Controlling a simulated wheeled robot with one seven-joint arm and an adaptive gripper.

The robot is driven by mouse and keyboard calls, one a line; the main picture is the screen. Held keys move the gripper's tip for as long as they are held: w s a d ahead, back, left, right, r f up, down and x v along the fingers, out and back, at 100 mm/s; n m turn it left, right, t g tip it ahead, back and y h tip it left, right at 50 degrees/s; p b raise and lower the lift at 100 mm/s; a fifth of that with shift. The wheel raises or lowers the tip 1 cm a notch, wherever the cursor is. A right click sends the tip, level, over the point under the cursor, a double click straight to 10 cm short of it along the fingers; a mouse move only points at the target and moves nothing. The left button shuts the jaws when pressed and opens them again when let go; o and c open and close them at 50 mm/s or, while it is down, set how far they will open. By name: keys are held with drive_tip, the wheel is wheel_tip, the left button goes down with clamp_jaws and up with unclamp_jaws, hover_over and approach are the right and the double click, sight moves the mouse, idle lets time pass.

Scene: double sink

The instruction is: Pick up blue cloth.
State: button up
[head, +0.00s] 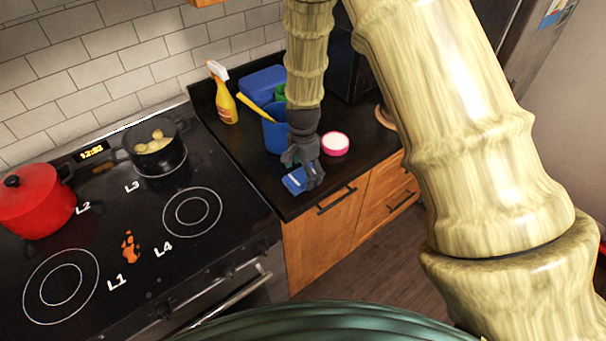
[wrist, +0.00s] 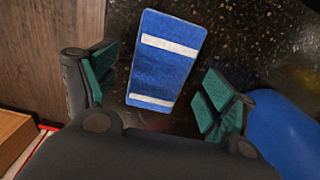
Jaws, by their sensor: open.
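The blue cloth (head: 294,180) lies on the black counter near its front edge. In the wrist view the blue cloth (wrist: 165,65) is a flat blue rectangle with two white stripes, lying between the fingers. My gripper (head: 304,172) is over the cloth in the head view and hides part of it. In the wrist view my gripper (wrist: 158,92) is open, with a green-padded finger on each side of the cloth and a gap on both sides. The cloth's near end reaches close to the gripper's palm.
A blue bucket (head: 275,135) stands just behind the gripper, with a yellow spray bottle (head: 224,100) to its left. A round pink-and-white container (head: 335,143) is to the right. The stove (head: 130,215) with a red pot (head: 36,203) is at left.

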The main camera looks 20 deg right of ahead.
drive_tip(key=shift+f, duration=0.85)
drive_tip(key=c, duration=1.1)
drive_tip(key=shift+r, duration=0.1)
drive_tip(key=shift+r+b, duration=0.55)
drive_tip(key=shift+r, duration=0.25)
drive_tip(key=shift+r+b, duration=0.55)
drive_tip(key=shift+r, duration=0.3)
drive_tip(key=s+d+b, duration=0.2)
drive_tip(key=s+d, duration=0.1)
drive_tip(key=s, duration=0.4)
drive_tip(key=s+d+r+b, duration=0.1)
drive_tip(key=s+d+b, duration=0.2)
drive_tip(key=s, duration=0.4)
drive_tip(key=shift+s+d+r, duration=0.2)
drive_tip(key=shift+s+r, duration=0.1)
drive_tip(key=shift+s, duration=0.1)
